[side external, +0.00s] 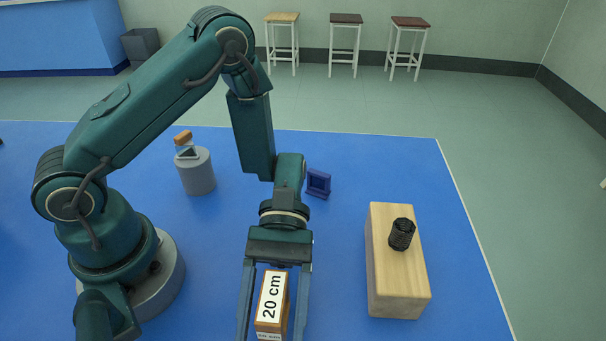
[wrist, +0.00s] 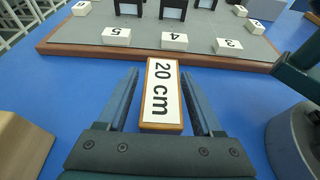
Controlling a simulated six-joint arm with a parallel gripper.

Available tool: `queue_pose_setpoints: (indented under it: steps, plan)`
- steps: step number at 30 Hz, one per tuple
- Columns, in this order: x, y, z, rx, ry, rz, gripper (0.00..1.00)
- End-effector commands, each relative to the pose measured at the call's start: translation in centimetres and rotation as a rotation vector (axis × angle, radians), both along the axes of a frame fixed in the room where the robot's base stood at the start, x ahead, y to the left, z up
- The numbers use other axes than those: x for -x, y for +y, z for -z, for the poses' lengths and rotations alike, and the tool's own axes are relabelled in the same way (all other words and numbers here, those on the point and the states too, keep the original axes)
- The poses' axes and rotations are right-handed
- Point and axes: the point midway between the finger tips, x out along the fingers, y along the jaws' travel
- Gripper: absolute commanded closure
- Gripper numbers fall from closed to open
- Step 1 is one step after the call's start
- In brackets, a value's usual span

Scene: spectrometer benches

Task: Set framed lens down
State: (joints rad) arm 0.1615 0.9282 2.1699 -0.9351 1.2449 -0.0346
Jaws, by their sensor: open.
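A small dark blue square frame (side external: 318,183) stands upright on the blue table behind my gripper in the side view; I cannot tell whether it holds a lens. A wooden block with a white "20 cm" label (side external: 271,302) lies between the fingers of my gripper (side external: 274,318). In the wrist view the gripper (wrist: 160,76) is open, with one finger on each side of the labelled block (wrist: 161,95) and a blue gap showing on both sides. The fingertips are cut off in the side view. No framed lens is visible in the fingers.
A grey board (wrist: 190,30) with a wooden edge carries numbered tags and black holders. A wooden block (side external: 392,280) with a black ribbed cylinder (side external: 402,234) stands at right.

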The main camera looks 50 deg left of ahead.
Motion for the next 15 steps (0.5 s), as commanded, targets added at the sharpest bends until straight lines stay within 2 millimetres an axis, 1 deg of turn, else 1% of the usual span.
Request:
queue_pose_setpoints:
  steps: [3, 5, 8, 15]
  plan:
    - [-0.1, 0.1, -0.3, 0.0, -0.002, -0.001, 0.33]
    - [-0.6, 0.4, -0.4, 0.004, -0.002, -0.005, 0.33]
    - [-1.7, 1.5, -1.0, 0.004, -0.005, -0.006, 0.33]
    - [-5.1, 4.9, -2.7, 0.002, -0.005, -0.005, 0.33]
